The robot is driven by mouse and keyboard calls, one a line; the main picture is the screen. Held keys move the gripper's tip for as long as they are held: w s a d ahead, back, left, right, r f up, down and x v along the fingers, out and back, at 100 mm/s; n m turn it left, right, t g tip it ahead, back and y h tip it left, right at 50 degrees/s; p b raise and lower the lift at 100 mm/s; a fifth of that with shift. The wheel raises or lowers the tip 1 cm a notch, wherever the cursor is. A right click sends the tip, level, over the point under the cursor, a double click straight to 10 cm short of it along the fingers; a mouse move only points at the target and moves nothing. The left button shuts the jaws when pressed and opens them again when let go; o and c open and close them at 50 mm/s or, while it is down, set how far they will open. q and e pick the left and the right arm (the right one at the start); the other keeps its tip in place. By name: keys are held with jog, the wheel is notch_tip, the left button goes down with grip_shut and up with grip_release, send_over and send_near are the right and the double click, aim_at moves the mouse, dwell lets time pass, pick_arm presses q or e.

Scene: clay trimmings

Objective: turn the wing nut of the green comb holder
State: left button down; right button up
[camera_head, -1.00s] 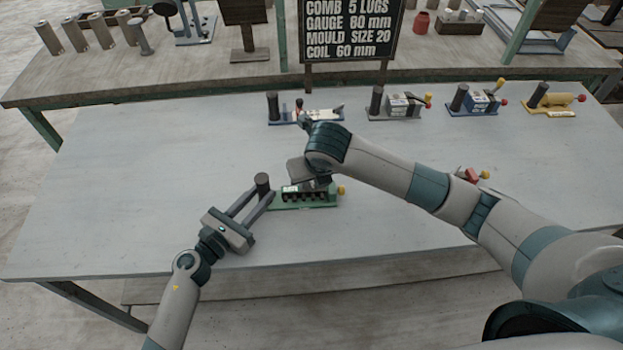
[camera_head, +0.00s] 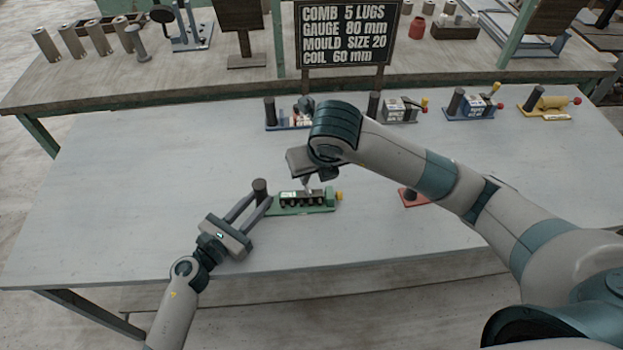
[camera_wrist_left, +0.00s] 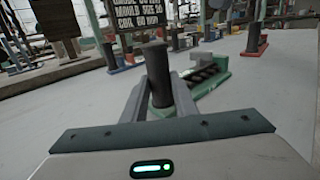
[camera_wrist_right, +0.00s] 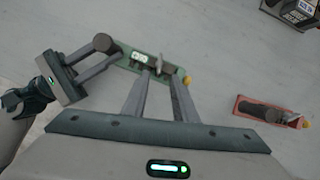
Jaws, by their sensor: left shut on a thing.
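The green comb holder (camera_head: 300,209) lies flat on the pale table, with a dark upright post (camera_head: 260,186) at its left end and a yellow knob (camera_head: 339,196) at its right end. My left gripper (camera_wrist_left: 163,100) is shut on the post, one finger on each side of it. My right gripper (camera_head: 314,180) is over the middle of the holder. In the right wrist view its fingers (camera_wrist_right: 159,76) are apart, with the small grey wing nut (camera_wrist_right: 159,64) just beyond and between the tips. I cannot tell whether they touch it.
A red holder (camera_wrist_right: 265,113) lies to the right, partly behind my right arm in the head view. Blue, grey (camera_head: 398,112) and yellow (camera_head: 546,107) holders stand along the table's far side. A sign (camera_head: 347,33) stands behind. The table's left part is clear.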

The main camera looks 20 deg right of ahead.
jog(key=shift+v, duration=1.4)
pick_arm(q)
jog(key=c, duration=1.4)
grip_release()
jog(key=shift+o, duration=0.2)
jog(key=shift+a, duration=0.1)
jog(key=v, duration=1.1)
jog(key=shift+s+a, duration=0.3)
jog(key=shift+a, duration=0.1)
